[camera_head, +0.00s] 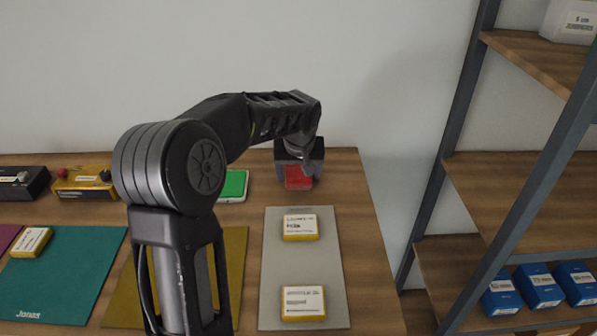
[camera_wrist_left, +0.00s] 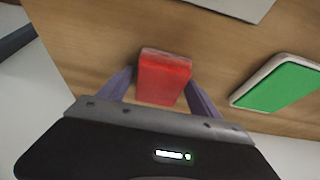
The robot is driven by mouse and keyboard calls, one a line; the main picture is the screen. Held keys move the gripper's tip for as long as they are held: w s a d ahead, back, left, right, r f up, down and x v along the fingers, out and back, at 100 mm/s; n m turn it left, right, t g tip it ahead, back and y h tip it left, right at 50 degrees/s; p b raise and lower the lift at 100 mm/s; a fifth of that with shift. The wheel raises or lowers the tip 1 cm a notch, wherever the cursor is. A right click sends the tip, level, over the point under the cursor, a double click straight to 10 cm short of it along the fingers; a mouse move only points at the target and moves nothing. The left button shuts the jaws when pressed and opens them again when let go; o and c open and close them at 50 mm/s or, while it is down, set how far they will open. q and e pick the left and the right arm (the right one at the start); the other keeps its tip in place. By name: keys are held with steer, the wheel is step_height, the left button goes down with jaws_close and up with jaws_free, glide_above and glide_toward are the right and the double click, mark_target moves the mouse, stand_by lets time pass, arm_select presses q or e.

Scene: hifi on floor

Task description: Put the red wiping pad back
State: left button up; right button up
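The red wiping pad (camera_head: 298,178) lies near the back right of the wooden table. It also shows in the left wrist view (camera_wrist_left: 164,78), between the two purple fingers. My left gripper (camera_head: 299,171) reaches down to it from behind my arm; in the left wrist view my left gripper (camera_wrist_left: 160,82) has a finger on each side of the pad. Narrow strips of wood show between the fingers and the pad, so it looks open around it. My right gripper is in neither view.
A green pad in a white tray (camera_head: 233,186) lies left of the red pad. A grey mat (camera_head: 300,263) with two yellow boxes, an olive mat (camera_head: 237,262) and a teal mat (camera_head: 65,275) lie in front. A shelf rack (camera_head: 502,173) stands right, past a gap.

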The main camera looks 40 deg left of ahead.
arm_select(q)
steer(key=shift+o, duration=0.7)
steer(key=shift+r, duration=0.35)
steer(key=v, duration=1.1)
steer(key=shift+s+r+b, duration=0.15)
steer(key=shift+r+b, duration=0.15)
steer(key=shift+b, duration=0.05)
steer(key=shift+d, duration=0.1)
